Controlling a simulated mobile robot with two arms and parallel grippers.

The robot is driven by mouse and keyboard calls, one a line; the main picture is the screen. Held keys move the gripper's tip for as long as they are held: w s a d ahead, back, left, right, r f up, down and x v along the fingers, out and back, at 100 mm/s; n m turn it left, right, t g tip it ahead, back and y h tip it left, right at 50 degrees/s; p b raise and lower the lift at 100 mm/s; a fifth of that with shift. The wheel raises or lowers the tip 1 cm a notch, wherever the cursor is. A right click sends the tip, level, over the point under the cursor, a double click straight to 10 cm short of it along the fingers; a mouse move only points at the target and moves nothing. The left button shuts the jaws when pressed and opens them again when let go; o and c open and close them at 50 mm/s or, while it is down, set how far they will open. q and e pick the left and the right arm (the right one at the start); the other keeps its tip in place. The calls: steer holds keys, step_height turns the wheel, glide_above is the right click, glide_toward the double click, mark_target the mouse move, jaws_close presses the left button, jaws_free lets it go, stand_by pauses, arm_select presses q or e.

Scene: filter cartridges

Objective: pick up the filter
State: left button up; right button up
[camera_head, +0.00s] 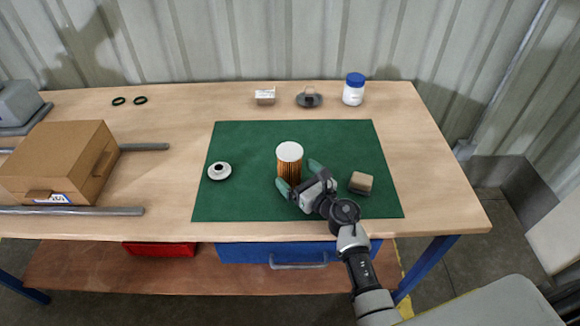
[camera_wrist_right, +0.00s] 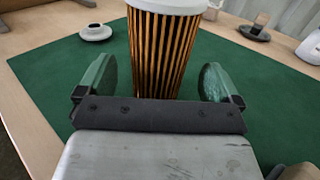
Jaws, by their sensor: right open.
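The filter (camera_head: 289,164) stands upright on the green mat (camera_head: 240,200), with a white top and orange-brown pleated sides. In the right wrist view the filter (camera_wrist_right: 165,50) stands between the two green fingers, with a visible gap on each side. My right gripper (camera_head: 299,178) is open around the filter, one finger at its left and one at its right. The right gripper's fingers (camera_wrist_right: 158,80) also show in the wrist view. The filter's lower end is hidden in the wrist view by the gripper body. My left gripper is not in view.
A white round cap (camera_head: 219,171) lies left of the filter, and a tan block (camera_head: 361,183) lies right of my gripper. A cardboard box (camera_head: 62,160) stands at left. A white jar with blue lid (camera_head: 353,90) stands at the back. The mat's back part is clear.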

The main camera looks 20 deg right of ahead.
steer(key=x, duration=0.3)
steer(key=shift+w+a+f, duration=0.15)
steer(key=shift+f, duration=0.05)
steer(key=shift+c, duration=0.3)
steer(key=c, duration=0.9)
steer(key=shift+c, duration=0.3)
steer(key=shift+r, duration=0.1)
